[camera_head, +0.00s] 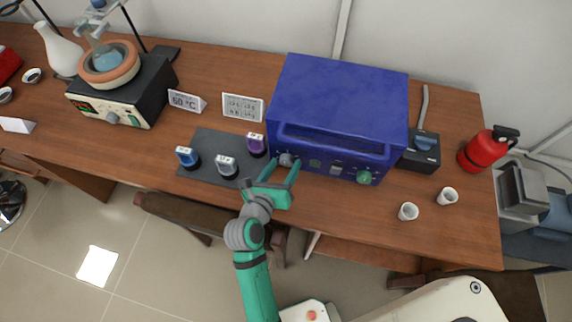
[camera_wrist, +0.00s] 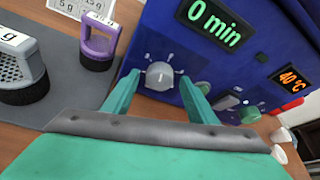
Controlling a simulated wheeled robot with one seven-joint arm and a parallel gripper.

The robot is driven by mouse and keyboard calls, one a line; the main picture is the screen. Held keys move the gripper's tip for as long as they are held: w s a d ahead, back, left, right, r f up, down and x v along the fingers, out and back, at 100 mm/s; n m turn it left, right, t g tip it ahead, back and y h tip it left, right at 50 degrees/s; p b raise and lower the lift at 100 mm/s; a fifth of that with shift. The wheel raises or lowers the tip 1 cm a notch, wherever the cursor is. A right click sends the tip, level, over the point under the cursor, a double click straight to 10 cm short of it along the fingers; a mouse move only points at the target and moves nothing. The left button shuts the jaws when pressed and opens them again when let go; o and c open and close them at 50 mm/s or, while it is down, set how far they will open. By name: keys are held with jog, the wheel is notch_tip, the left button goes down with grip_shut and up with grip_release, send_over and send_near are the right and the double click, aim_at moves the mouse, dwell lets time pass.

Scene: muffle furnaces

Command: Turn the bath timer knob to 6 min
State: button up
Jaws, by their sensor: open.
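The blue box (camera_head: 338,105) stands on the bench, its front towards me. In the wrist view its green timer display (camera_wrist: 214,22) reads 0 min. The round grey timer knob (camera_wrist: 159,76) sits below and left of that display, with white scale marks around it; it also shows in the head view (camera_head: 286,159). My gripper (camera_wrist: 159,82) is open, with one green finger on each side of the knob. I cannot tell whether either finger touches it. In the head view my gripper (camera_head: 283,170) is at the left end of the front panel.
An orange display (camera_wrist: 291,79) reads 40 °C, with a green knob (camera_wrist: 250,114) below it. Several weights, including a purple one (camera_head: 256,145), stand on a grey mat (camera_head: 206,173) left of my gripper. White cups (camera_head: 408,211) and a red extinguisher (camera_head: 487,150) stand to the right.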

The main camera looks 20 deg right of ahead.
jog(key=c, duration=1.1)
jog(key=shift+d+m+t+y, duration=0.2)
jog(key=shift+m+t+y, duration=0.3)
jog(key=shift+m, duration=0.6)
jog(key=o, duration=1.1)
jog(key=shift+a+r, duration=0.1)
jog(key=shift+a, duration=0.05)
